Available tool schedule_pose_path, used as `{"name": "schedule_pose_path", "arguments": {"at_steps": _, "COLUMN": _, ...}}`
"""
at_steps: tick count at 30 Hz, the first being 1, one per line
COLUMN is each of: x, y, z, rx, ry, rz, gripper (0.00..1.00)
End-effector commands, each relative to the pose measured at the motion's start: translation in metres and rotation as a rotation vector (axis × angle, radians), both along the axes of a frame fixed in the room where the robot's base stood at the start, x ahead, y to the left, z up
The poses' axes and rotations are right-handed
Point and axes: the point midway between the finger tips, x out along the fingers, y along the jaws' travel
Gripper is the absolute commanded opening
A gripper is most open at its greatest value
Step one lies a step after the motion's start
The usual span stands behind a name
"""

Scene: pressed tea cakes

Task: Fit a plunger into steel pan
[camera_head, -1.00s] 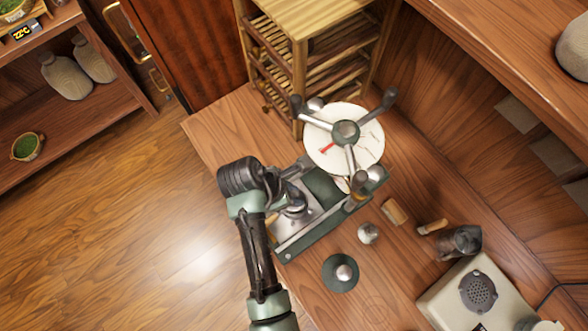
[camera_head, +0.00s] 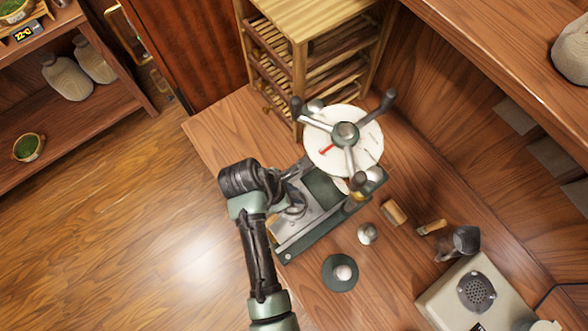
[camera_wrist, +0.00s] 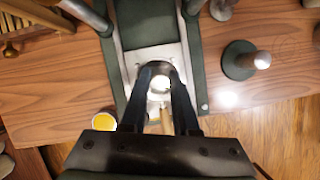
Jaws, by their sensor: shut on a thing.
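My gripper (camera_wrist: 160,85) points down over the bed of a green press. It is shut on a bright rounded steel knob (camera_wrist: 161,83) between the fingertips, which looks like the plunger's top. The rest of that piece is largely hidden by the fingers. A pale steel surface (camera_wrist: 140,57), perhaps the steel pan or its plate, lies under and around it on the press bed. I cannot tell whether the held piece sits inside a pan. In the head view my gripper (camera_head: 294,207) is low over the steel part of the press, mostly covered by my wrist.
The press has a spoked handwheel (camera_head: 345,133) over a white dial. A green disc with a steel knob (camera_head: 340,272) stands on the counter (camera_head: 225,125), near a small steel piece (camera_head: 367,233) and a wooden block (camera_head: 394,212). A slatted rack (camera_head: 300,20) stands behind.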

Motion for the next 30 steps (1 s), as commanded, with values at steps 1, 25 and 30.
{"name": "schedule_pose_path", "arguments": {"at_steps": 1, "x": 0.000, "y": 0.000, "z": 0.001, "rx": 0.000, "ry": -0.001, "rz": 0.000, "gripper": 0.00}}
{"name": "schedule_pose_path", "arguments": {"at_steps": 25, "x": 0.001, "y": 0.000, "z": -0.007, "rx": 0.000, "ry": -0.002, "rz": -0.001, "gripper": 0.00}}
{"name": "schedule_pose_path", "arguments": {"at_steps": 30, "x": 0.000, "y": 0.000, "z": -0.011, "rx": 0.000, "ry": -0.002, "rz": -0.001, "gripper": 0.00}}
